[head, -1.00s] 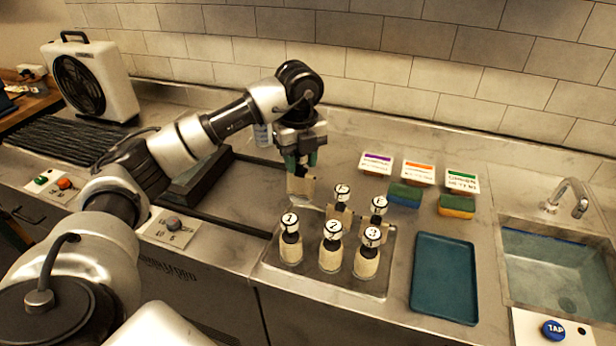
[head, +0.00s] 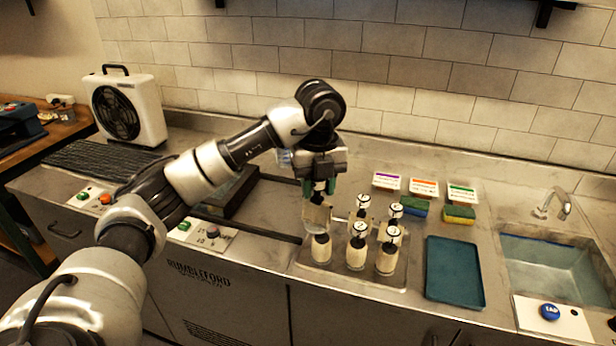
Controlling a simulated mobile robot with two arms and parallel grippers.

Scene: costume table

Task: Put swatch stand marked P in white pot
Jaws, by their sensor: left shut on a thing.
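My left gripper (head: 319,188) points down over the back left of a metal tray (head: 392,281). It is shut on a cream swatch stand (head: 317,214), whose marking I cannot read. Whether this stand touches the tray is unclear. I see no white pot. My right gripper is not in view.
Sponges (head: 459,214) and small labelled boxes (head: 424,188) are behind. A white fan unit (head: 128,108) stands at the back left. Bare counter shows behind the gripper.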

